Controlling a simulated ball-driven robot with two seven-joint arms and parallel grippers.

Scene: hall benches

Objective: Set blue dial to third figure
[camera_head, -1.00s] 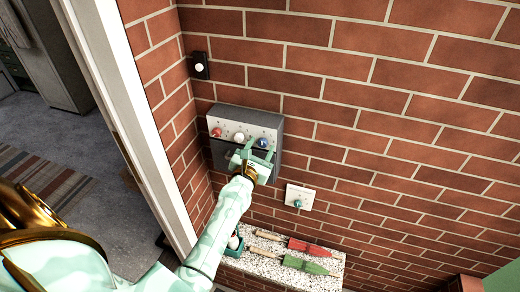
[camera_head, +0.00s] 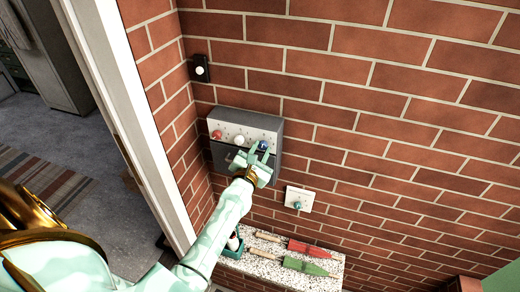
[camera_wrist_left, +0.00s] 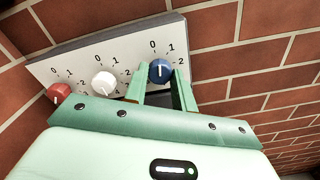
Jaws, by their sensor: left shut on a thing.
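The blue dial (camera_head: 263,145) is the rightmost of three dials on a grey box on the brick wall. In the left wrist view the blue dial (camera_wrist_left: 160,70) has figures 0, 1 and 2 printed around it. Its white mark points roughly upward, near 0 and 1; I cannot tell exactly which. My left gripper (camera_head: 259,151) reaches up from below and is shut on the blue dial, one finger on each side. The fingers (camera_wrist_left: 162,78) hide the dial's lower part. My right gripper is not in view.
A red dial (camera_head: 216,134) and a white dial (camera_head: 239,140) sit left of the blue one. A black switch (camera_head: 200,68) is above, and a white plate with a teal knob (camera_head: 298,204) is lower right. A speckled shelf (camera_head: 262,261) below holds red and green tools.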

